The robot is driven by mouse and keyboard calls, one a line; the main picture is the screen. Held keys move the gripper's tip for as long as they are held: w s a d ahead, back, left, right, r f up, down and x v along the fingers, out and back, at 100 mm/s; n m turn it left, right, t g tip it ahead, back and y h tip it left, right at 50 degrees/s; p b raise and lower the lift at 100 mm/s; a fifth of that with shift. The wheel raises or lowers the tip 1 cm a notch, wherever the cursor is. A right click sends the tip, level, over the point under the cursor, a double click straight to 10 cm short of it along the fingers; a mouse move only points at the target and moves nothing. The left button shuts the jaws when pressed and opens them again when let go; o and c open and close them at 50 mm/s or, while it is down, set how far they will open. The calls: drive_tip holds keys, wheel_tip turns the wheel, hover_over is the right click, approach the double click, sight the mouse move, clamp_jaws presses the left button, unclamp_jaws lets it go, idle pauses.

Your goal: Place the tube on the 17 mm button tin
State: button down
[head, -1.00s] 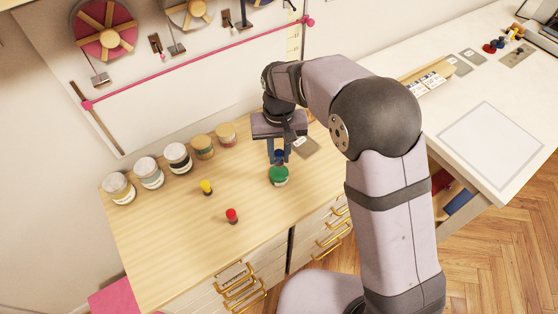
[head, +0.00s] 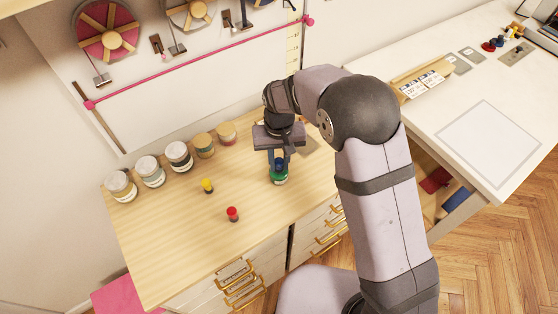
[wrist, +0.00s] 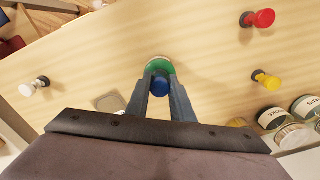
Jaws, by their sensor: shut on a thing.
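My gripper (head: 279,163) is shut on a small blue piece (wrist: 159,86), likely the tube, held upright between the fingers. In the wrist view, the green top (wrist: 158,66) shows just behind the blue piece. The blue piece looks very close to the green top, but I cannot tell whether they touch. No size marking is readable on the tin. The fingers hide part of the blue piece in the head view.
A yellow peg (head: 207,186) and a red peg (head: 232,214) stand on the cabinet top (head: 170,235). Several lidded jars (head: 179,156) line its back edge. A white-topped peg (wrist: 28,89) shows in the wrist view. The front left of the top is clear.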

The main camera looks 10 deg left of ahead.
sight(279, 161)
drive_tip(key=c, duration=1.5)
unclamp_jaws()
drive_tip(key=shift+f, duration=0.1)
drive_tip(key=shift+c, duration=0.2)
wheel_tip(279, 161, up, 12)
drive_tip(key=b, duration=0.3)
drive_tip(key=s+d+f+m, duration=0.1)
drive_tip(key=s+d, duration=0.2)
drive_tip(key=d, duration=0.5)
drive_tip(key=s+d+f+m, duration=0.1)
drive_tip(key=s+d+f, duration=0.1)
drive_tip(key=d, duration=0.6)
drive_tip(key=s+d+f+m, duration=0.1)
drive_tip(key=s+d+f, duration=0.3)
drive_tip(key=s+d, duration=0.5)
drive_tip(key=shift+s+m, duration=0.3)
drive_tip(key=shift+s, duration=0.95)
drive_tip(key=shift+a, duration=0.1)
